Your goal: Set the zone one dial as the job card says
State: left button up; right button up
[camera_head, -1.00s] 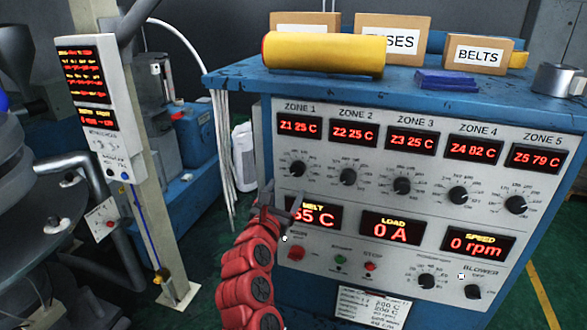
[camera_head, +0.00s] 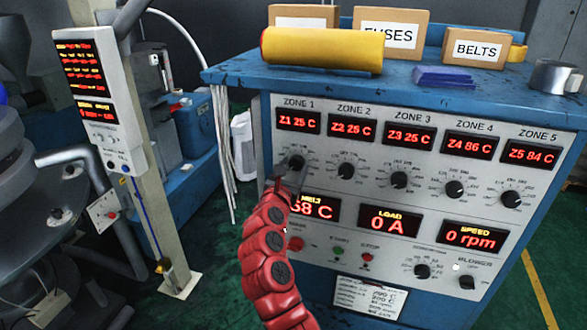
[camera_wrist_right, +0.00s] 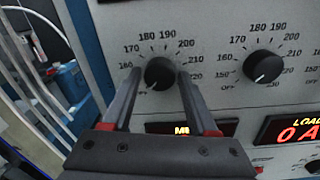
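The zone one dial (camera_head: 296,163) is a black knob under the Z1 display (camera_head: 298,121), which reads 25 C. In the right wrist view the dial (camera_wrist_right: 159,73) has its white mark pointing down-left, toward OFF; its scale runs upward through 160, 180 and 200. My right gripper (camera_wrist_right: 159,76) is open, with one finger on each side of the dial and small gaps visible. In the head view my right gripper (camera_head: 287,182) reaches the dial from below. The job card (camera_head: 369,299) is a white sheet low on the cabinet, too small to read fully. My left gripper is out of view.
The zone two dial (camera_head: 346,171) sits close to the right. The melt display (camera_head: 313,208) is partly hidden by my right gripper. A yellow roll (camera_head: 322,50) and boxes stand on the cabinet top. A post with a panel (camera_head: 86,80) stands at left.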

grip_shut()
